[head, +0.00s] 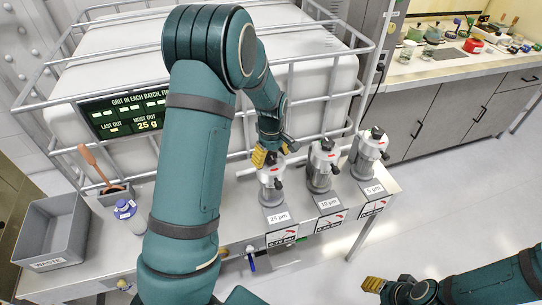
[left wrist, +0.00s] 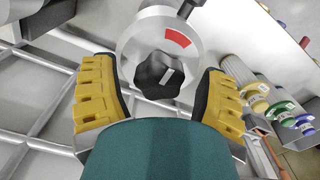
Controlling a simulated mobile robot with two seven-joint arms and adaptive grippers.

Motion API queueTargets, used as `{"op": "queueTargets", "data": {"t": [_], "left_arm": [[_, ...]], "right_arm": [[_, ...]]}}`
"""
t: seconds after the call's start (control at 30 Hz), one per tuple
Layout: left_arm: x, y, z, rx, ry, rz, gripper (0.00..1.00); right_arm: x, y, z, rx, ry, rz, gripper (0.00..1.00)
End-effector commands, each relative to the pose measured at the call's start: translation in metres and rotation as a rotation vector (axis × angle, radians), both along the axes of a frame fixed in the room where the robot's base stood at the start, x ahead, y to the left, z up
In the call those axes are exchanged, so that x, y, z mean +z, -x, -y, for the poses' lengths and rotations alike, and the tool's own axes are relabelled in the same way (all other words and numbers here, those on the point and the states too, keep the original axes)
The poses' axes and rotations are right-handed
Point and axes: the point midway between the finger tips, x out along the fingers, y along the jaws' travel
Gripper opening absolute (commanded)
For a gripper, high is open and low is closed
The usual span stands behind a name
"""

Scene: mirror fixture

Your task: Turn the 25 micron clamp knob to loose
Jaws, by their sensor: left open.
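The 25 µm unit (head: 271,188) is a grey-silver cylinder, leftmost of three on the metal bench, with a "25 µm" label at its foot. Its black lobed clamp knob (left wrist: 158,75) sits on a round silver face with a red sector (left wrist: 177,38) above and right of it. A short white mark on the knob points up and slightly right. My left gripper (head: 264,158) is open at the top of this unit, hiding the knob in the head view. Its yellow fingers stand either side of the knob, apparently apart from it. My right gripper (head: 374,285) is away at the lower right.
The 10 µm unit (head: 321,165) and 5 µm unit (head: 368,154) stand close to the right. A caged white tank (head: 315,85) is behind. Floor at the right is clear.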

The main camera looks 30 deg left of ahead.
Motion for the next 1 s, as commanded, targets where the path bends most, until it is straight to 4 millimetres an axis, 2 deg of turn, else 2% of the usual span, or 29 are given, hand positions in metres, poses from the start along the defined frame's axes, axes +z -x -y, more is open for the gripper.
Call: {"op": "queueTargets", "data": {"t": [0.17, 0.5, 0.7, 0.83, 1.0], "left_arm": [[0.011, -0.001, 0.000, -0.001, 0.000, 0.002, 0.73], [0.077, -0.001, 0.001, -0.002, 0.000, 0.006, 0.73], [0.107, -0.001, 0.000, 0.000, 0.000, 0.003, 0.73], [0.117, 0.000, 0.000, 0.001, 0.000, 0.001, 0.73], [0.120, 0.000, 0.000, 0.001, 0.000, -0.001, 0.73]], "right_arm": [[0.000, 0.000, 0.000, 0.000, 0.000, 0.000, 0.47], [0.000, 0.000, 0.000, 0.000, 0.000, 0.000, 0.47], [0.000, 0.000, 0.000, 0.000, 0.000, 0.000, 0.47], [0.000, 0.000, 0.000, 0.000, 0.000, 0.000, 0.47], [0.000, 0.000, 0.000, 0.000, 0.000, 0.000, 0.47]]}}
